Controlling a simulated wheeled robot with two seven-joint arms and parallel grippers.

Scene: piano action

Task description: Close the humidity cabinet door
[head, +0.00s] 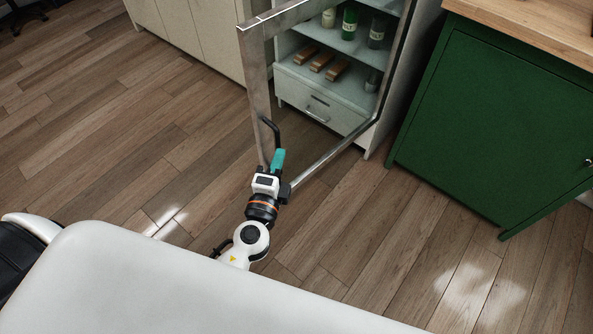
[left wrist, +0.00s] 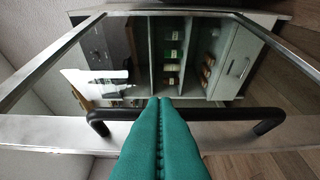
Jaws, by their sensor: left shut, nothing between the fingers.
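The humidity cabinet (head: 284,84) stands at the top centre of the head view. Its door, a metal frame (head: 256,85) with a clear pane, stands open, swung out from the cabinet. A black bar handle (head: 272,130) is on the door's free edge; it also spans the left wrist view (left wrist: 232,115). My left gripper (head: 279,153), with teal fingers, is shut and empty at the handle's lower end in the head view. In the left wrist view its fingertips (left wrist: 160,100) overlap the middle of the handle; contact is unclear. My right gripper is not in view.
Inside the cabinet are shelves with bottles (head: 349,22), wooden pieces (head: 321,60) and a drawer (head: 318,109). A green cabinet (head: 490,120) with a wooden top stands at right. Pale cabinets (head: 205,35) stand at left. The wood floor (head: 110,130) at left is clear.

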